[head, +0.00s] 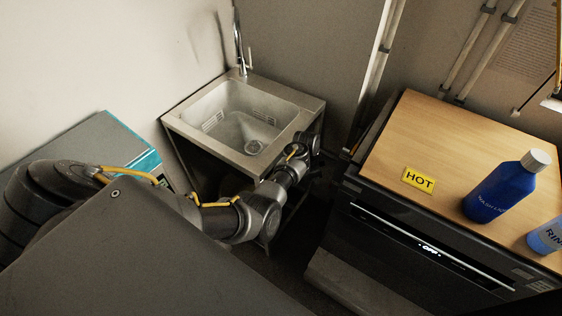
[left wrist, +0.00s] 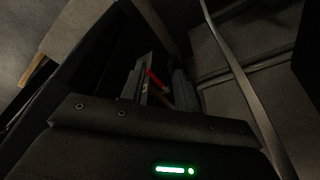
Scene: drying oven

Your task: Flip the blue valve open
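I cannot make out a blue valve in either view. In the head view my left arm reaches in from the left, past the sink's front, and its far end is by the sink's right side. Its fingers are not clear there. In the left wrist view the dark body of my left gripper (left wrist: 150,125) fills the lower part, with a green light on it. Beyond it, a small red bar-like piece (left wrist: 154,78) shows among grey parts in a dark space. I cannot tell whether the gripper touches it. My right gripper is not in view.
A metal sink (head: 188,113) with a tap stands at the back. The drying oven (head: 395,235) is at right, its wooden top (head: 440,135) carrying a yellow HOT sign (head: 418,180), a blue bottle (head: 498,192) and a second bottle (head: 546,236). A grey-and-turquoise box (head: 92,140) is at left.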

